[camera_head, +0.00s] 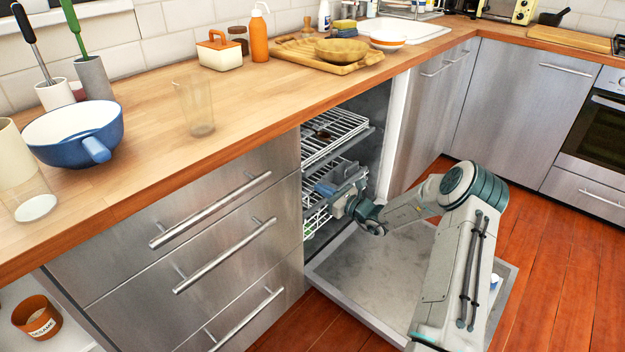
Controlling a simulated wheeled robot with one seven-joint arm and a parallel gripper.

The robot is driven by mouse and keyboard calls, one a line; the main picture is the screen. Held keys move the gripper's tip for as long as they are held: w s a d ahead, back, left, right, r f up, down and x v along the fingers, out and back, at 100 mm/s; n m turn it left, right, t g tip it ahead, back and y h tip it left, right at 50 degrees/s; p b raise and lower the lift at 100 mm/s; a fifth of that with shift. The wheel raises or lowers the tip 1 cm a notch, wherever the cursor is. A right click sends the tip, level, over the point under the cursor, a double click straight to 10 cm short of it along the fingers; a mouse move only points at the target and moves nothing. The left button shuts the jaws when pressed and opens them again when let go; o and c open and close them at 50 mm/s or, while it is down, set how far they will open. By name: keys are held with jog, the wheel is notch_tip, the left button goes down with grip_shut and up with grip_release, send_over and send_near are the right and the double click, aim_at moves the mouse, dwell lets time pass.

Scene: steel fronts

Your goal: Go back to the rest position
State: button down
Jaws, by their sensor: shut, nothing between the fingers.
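My gripper (328,188) is at the opening of the dishwasher (347,150), in front of its racks. My arm reaches to it from the right, above the lowered door (375,272). The gripper is small in the picture and looks shut and empty. The upper rack (330,133) is just above the gripper. The lower rack (314,218) is beside and below it, partly hidden by the gripper and wrist. I cannot tell whether the gripper touches a rack.
The wooden counter (150,165) runs above the dishwasher, with a blue pan (75,135) and a glass (195,105) on it. Drawer handles (212,210) stick out at the left. The red wooden floor (545,265) at the right is clear.

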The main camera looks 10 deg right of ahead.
jog(key=s+a+r+n+g+h+p, duration=0.1)
jog(key=s+a+r+n+g+p, duration=0.6)
jog(key=s+r, duration=0.4)
jog(key=s+a+r+n+g+p, duration=0.4)
jog(key=s+a+r+n+g, duration=0.1)
jog(key=s+r+n, duration=0.55)
jog(key=s+d+r+n+h+p, duration=0.4)
jog(key=s+r+n+h+p, duration=0.1)
jog(key=s+r, duration=0.5)
jog(key=s+d+r+n+h+p, duration=0.4)
jog(key=s+r+p, duration=0.3)
jog(key=s+r, duration=0.2)
jog(key=s+n+h, duration=0.1)
jog(key=s, duration=0.1)
jog(key=shift+s+d+r+t, duration=0.3)
jog(key=shift+d+r+t, duration=0.05)
jog(key=shift+r+t, duration=0.05)
jog(key=shift+n, duration=0.25)
